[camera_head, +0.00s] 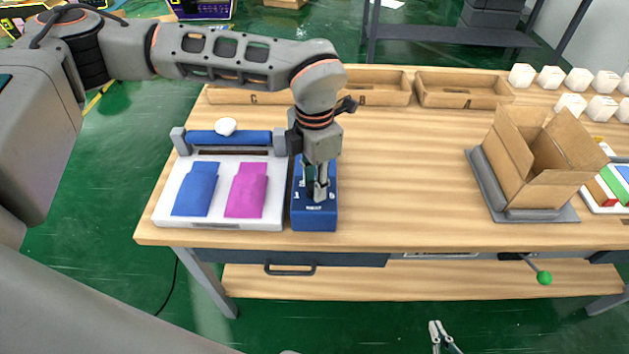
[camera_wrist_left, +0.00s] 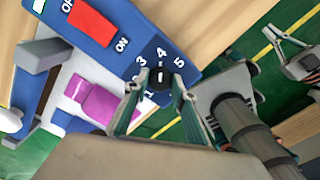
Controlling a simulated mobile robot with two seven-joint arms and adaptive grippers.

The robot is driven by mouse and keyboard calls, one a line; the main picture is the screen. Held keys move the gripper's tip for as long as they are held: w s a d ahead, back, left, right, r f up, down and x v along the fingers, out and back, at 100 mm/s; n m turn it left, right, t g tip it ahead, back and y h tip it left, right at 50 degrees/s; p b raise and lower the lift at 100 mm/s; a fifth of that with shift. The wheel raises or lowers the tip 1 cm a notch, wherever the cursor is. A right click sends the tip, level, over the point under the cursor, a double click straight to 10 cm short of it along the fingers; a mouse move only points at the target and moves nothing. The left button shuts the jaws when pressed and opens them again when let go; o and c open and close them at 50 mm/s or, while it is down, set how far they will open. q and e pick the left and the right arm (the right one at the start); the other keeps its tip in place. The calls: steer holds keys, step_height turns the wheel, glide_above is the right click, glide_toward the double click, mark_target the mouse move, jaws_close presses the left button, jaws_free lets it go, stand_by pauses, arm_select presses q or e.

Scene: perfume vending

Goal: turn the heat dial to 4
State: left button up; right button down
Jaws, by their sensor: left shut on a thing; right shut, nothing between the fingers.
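The blue heat box (camera_head: 314,220) stands near the front edge of the table, with numbers on its top. Its black dial (camera_wrist_left: 160,78) sits between the fingers of my left gripper (camera_wrist_left: 157,85), which is shut on it. In the wrist view, 3, 4 and 5 show above the dial and a 1 below it; a short white mark on the dial lies roughly toward the 4, its exact setting too small to tell. In the head view, my left gripper (camera_head: 315,192) points down and hides the dial. My right gripper (camera_head: 440,335) is shut and empty, beyond the table's front edge.
A red switch (camera_wrist_left: 92,20) marked ON and OFF is on the same box. The white sealer base (camera_head: 232,212) with blue and pink pouches stands just left. An open cardboard box (camera_head: 515,165) stands right. The table (camera_head: 400,180) between is clear.

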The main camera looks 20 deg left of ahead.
arm_select(q)
steer(key=o, duration=1.1)
steer(key=shift+r, duration=0.1)
step_height(320, 180, up, 12)
steer(key=shift+f, duration=0.1)
stand_by(0.3)
